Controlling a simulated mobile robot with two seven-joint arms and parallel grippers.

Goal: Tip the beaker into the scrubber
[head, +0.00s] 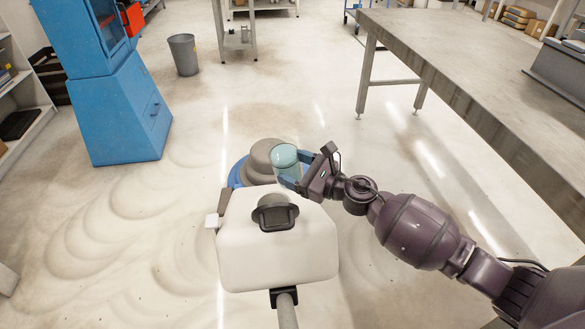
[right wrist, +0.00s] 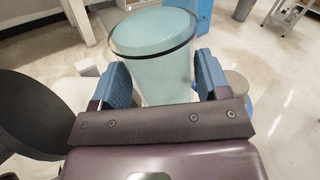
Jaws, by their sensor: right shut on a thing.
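The scrubber stands on the floor in the middle of the head view. It has a white tank (head: 275,255), a dark filler or cap (head: 275,212) on top, and a blue and grey front. A teal, see-through beaker (head: 284,157) is held just beyond the tank, above the scrubber's front part. My right gripper (head: 290,178) is shut on the beaker. In the right wrist view the beaker (right wrist: 155,65) sits between the two blue fingers and looks close to upright. I cannot tell whether the filler is open. My left gripper is not in view.
A long grey table (head: 470,85) stands at the right. A blue cabinet (head: 115,105) and a grey bin (head: 184,55) stand at the back left, with shelves (head: 20,90) at the far left. The concrete floor around the scrubber is clear.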

